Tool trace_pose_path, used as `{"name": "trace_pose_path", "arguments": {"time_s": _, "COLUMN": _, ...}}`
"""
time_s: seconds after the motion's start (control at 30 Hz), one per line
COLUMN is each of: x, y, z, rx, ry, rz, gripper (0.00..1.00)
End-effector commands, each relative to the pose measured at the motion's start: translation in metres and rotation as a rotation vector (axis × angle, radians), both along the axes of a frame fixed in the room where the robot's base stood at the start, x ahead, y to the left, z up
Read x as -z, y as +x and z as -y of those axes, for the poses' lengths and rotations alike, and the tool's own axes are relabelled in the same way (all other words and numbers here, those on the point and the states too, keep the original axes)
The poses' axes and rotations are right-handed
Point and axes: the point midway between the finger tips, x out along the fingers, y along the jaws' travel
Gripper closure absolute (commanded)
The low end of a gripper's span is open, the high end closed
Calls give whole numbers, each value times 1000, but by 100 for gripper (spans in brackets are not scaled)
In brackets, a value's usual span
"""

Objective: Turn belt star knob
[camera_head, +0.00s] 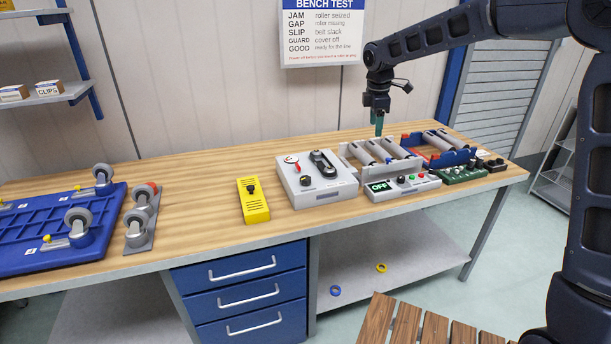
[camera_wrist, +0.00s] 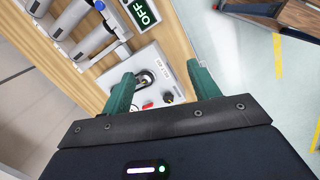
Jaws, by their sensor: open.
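The grey belt unit (camera_head: 330,189) stands on the wooden bench with a dark belt loop (camera_head: 323,163), a red-and-white dial (camera_head: 292,160) and a small dark knob (camera_head: 306,180), probably the star knob. In the wrist view the belt unit (camera_wrist: 152,65) lies between and beyond my fingers, with the belt loop (camera_wrist: 146,77) near the left finger and the dark knob (camera_wrist: 168,97) between them. My gripper (camera_head: 378,130) points down above the bench, over the roller frame area in the head view. Its green fingers (camera_wrist: 160,70) are open and empty, apart from the knob.
Right of the belt unit are a roller frame (camera_head: 352,158), a control box reading OFF (camera_head: 405,192), a blue-and-red roller frame (camera_head: 457,158) and a green box (camera_head: 465,175). A yellow box (camera_head: 256,210) stands left. Blue tray (camera_head: 50,258) and casters occupy the left bench.

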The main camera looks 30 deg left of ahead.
Motion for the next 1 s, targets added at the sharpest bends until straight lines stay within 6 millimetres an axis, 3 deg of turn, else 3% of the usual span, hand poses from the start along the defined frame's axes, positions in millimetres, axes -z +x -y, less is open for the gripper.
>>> {"name": "trace_pose_path", "arguments": {"time_s": 0.03, "x": 11, "y": -2, "z": -22, "rx": -59, "ry": -6, "rz": -14, "gripper": 39}}
{"name": "trace_pose_path", "arguments": {"time_s": 0.3, "x": 60, "y": -20, "z": -125, "rx": -362, "ry": -25, "rz": -74, "gripper": 39}}
{"name": "trace_pose_path", "arguments": {"time_s": 0.5, "x": 96, "y": -40, "z": -186, "rx": -550, "ry": -30, "rz": -113, "gripper": 39}}
{"name": "trace_pose_path", "arguments": {"time_s": 0.7, "x": 115, "y": -53, "z": -216, "rx": -648, "ry": -29, "rz": -133, "gripper": 39}}
{"name": "trace_pose_path", "arguments": {"time_s": 1.0, "x": 140, "y": -55, "z": -220, "rx": -665, "ry": -32, "rz": -138, "gripper": 39}}
